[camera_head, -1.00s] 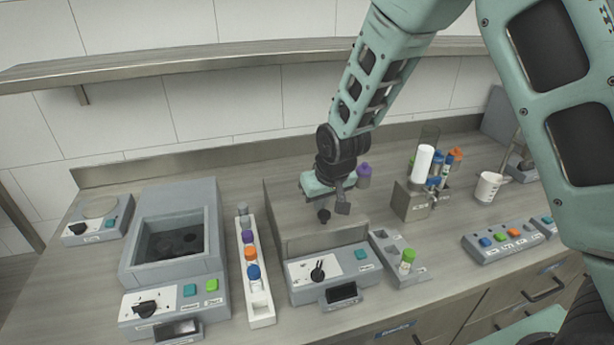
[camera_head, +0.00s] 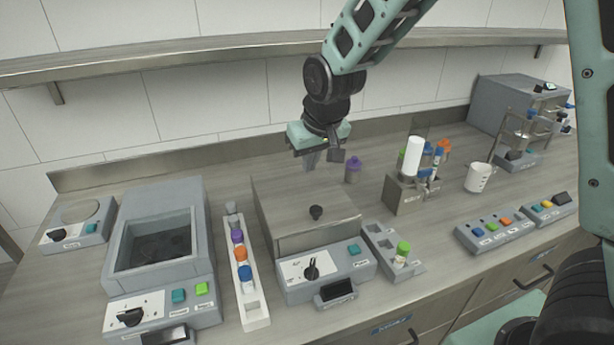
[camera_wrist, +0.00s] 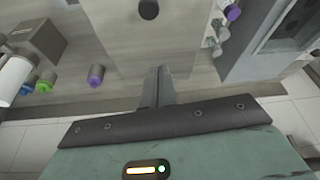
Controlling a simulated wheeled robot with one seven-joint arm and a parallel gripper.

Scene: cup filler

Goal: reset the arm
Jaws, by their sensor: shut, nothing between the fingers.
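My gripper (camera_head: 311,160) hangs from the raised arm in the head view, above and behind the lidded box of the middle device (camera_head: 305,215). Its fingers are together and empty. In the wrist view the shut fingers (camera_wrist: 157,88) point toward the box's flat top. A purple-capped bottle (camera_head: 352,169) stands on the counter to the right of the gripper.
Left are a bath device (camera_head: 118,262) and a white rack (camera_head: 259,321) of capped tubes. Right are a grey holder (camera_head: 399,197) with tubes, a white mug (camera_head: 478,178), button panels (camera_head: 490,237) and a grey machine (camera_head: 485,105). A shelf (camera_head: 230,43) runs along the wall above.

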